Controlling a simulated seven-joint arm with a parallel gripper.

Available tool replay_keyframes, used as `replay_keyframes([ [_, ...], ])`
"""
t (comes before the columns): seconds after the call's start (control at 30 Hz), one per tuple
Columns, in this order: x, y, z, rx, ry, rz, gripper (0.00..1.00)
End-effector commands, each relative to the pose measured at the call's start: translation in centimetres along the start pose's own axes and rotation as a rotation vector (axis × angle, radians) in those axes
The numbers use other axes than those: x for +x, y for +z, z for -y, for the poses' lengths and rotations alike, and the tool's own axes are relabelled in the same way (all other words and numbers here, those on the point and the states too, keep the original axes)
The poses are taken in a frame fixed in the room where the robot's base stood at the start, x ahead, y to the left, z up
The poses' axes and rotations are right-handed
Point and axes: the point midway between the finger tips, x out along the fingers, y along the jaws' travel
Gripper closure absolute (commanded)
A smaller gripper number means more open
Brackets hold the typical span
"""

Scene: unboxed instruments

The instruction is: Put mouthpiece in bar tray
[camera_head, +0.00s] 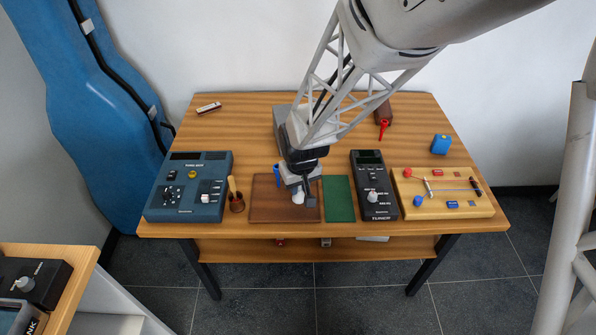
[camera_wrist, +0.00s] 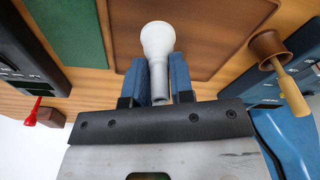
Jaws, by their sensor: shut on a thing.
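My gripper (camera_head: 299,187) is over the brown, low-rimmed tray (camera_head: 268,207) at the front middle of the table, which I take to be the bar tray. In the wrist view my gripper (camera_wrist: 158,76) has its blue fingers shut on the narrow shank of the white mouthpiece (camera_wrist: 157,40). The mouthpiece's wide cup end points away from the gripper. It also shows as a small white shape in the head view (camera_head: 298,198). The tray (camera_wrist: 225,30) lies behind it in the wrist view. I cannot tell whether the mouthpiece touches the tray.
A green mat (camera_head: 339,200) and a dark tuner (camera_head: 373,187) lie right of the tray. A wooden cup with a stick (camera_head: 237,203) and a blue device (camera_head: 188,190) stand left. A yellow board (camera_head: 440,205) is far right. The table's back left is mostly free.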

Motion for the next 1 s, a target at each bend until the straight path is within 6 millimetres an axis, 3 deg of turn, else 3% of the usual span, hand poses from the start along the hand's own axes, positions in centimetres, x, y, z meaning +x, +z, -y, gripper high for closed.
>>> replay_keyframes([
  [0.4, 3.2, 0.5, 0.0, 0.0, 0.0, 0.002, 1.0],
  [0.87, 3.7, 0.6, 0.0, 0.0, 0.0, 0.001, 1.0],
  [0.9, 3.7, 0.6, 0.0, 0.0, 0.0, 0.0, 0.75],
  [1.0, 3.6, 0.6, 0.0, 0.0, 0.0, 0.0, 0.6],
])
